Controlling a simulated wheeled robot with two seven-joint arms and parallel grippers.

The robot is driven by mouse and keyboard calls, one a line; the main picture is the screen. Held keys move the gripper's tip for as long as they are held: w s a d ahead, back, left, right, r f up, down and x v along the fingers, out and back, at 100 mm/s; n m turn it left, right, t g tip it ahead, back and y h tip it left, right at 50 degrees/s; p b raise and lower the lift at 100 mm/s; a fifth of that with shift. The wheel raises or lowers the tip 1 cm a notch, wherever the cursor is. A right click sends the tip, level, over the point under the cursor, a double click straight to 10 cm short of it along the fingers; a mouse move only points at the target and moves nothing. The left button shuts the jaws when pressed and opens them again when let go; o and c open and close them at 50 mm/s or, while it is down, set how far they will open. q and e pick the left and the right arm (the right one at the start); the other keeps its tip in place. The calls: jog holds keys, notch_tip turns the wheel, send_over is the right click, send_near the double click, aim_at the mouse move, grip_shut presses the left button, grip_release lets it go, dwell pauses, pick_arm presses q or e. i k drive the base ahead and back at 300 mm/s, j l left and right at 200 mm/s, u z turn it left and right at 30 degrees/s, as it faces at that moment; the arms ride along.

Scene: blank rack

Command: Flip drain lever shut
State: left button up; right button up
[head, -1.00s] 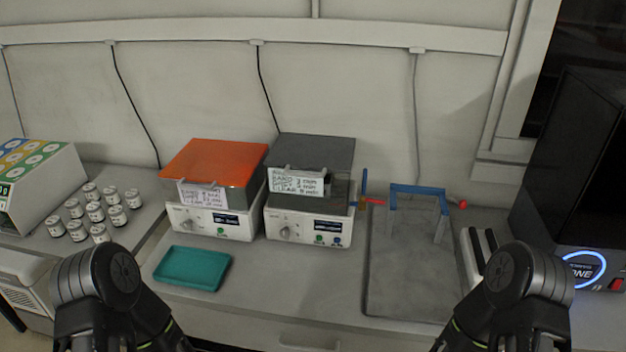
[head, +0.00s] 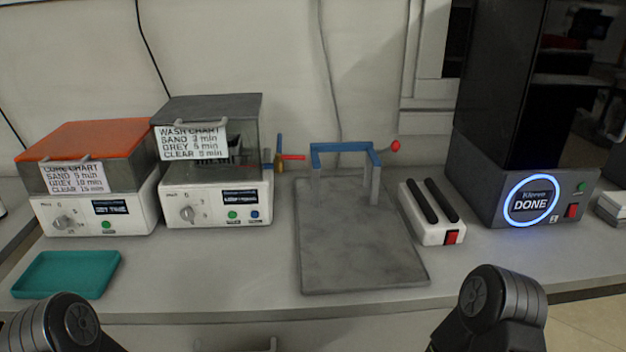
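A small red lever (head: 292,157) sticks out to the right, roughly level, from a brass-coloured fitting (head: 280,167) at the right side of the wash unit (head: 216,203). The wash unit has a grey lid, a "WASH CHART" label, a dial and a lit display. Which way the valve is set I cannot tell. Only dark links of my two arms show at the bottom corners; both grippers are out of view.
An orange-lidded cure unit (head: 92,145) stands left of the wash unit, with a teal tray (head: 66,273) in front. A blue-topped rack (head: 343,148) stands on a grey mat (head: 355,262). Right are a white two-slot device (head: 434,228) and a black printer (head: 510,200) reading "DONE".

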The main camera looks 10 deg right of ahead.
aim_at(279, 156)
jog(key=k+u, duration=0.2)
jog(key=u, duration=0.2)
jog(key=k+u, duration=0.2)
jog(key=u, duration=0.2)
jog(key=k+j+u, duration=0.15)
jog(key=u, duration=0.25)
jog(key=k, duration=0.05)
